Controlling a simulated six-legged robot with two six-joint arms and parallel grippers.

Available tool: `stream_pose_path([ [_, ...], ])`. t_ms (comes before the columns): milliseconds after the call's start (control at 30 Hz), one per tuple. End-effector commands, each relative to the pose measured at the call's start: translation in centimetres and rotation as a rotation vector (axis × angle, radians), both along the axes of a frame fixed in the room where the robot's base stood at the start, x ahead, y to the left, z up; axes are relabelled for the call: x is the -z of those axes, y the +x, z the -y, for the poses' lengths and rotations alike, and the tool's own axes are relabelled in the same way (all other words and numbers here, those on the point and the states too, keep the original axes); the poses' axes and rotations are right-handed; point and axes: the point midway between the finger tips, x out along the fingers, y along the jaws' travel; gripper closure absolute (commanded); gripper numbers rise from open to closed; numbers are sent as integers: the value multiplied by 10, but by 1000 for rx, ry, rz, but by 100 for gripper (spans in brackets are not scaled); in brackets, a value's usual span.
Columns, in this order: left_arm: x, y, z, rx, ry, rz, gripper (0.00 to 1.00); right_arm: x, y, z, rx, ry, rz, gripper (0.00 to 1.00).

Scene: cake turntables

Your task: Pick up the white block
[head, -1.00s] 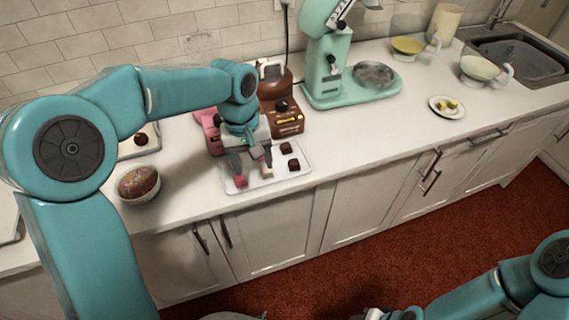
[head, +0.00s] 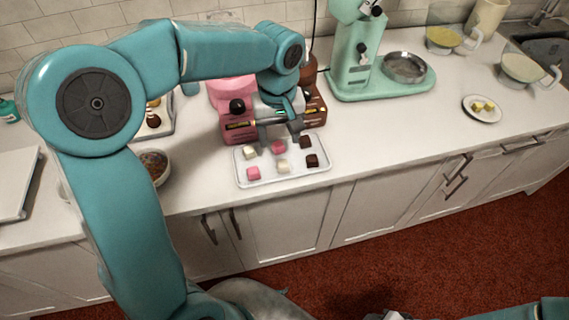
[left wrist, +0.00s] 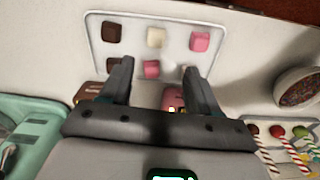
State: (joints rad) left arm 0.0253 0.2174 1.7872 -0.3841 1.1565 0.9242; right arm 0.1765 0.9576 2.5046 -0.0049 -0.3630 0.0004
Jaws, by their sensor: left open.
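A white tray (head: 241,181) on the counter holds two white blocks, two pink ones and two dark brown ones. One white block (head: 283,166) is in the middle of the front row; it shows clear in the left wrist view (left wrist: 156,38). The other white block (head: 250,153) is at the back left, partly behind a finger in the left wrist view. My left gripper (head: 279,136) is open and empty, over the back of the tray. In the left wrist view its fingers (left wrist: 157,66) lie either side of the back pink block (left wrist: 151,69). Only a bit of my right arm shows at the bottom edge.
Pink and brown machines (head: 238,127) stand close behind the tray. A green mixer (head: 382,85) is to the right, a bowl (head: 156,166) to the left. A plate with yellow pieces (head: 482,109) is farther right. The counter between mixer and plate is clear.

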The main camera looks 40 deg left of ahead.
Motion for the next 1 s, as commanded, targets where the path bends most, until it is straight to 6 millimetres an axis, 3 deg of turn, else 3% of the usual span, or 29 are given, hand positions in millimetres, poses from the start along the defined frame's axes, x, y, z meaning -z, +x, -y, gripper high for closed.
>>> stream_pose_path([
  [100,21,0,0,1,0,-3,38,0,0,0,-1,0,0,57],
  [333,39,4,1,4,0,-3,38,-2,0,0,0,0,0,57],
  [600,79,10,2,5,-1,-2,38,-7,0,0,-1,0,0,57],
  [867,83,10,2,5,-1,0,38,-7,0,0,0,0,0,57],
  [933,83,10,2,5,-1,0,55,-7,0,0,0,0,0,57],
  [1000,83,11,2,5,-1,0,77,-7,0,0,0,0,0,57],
])
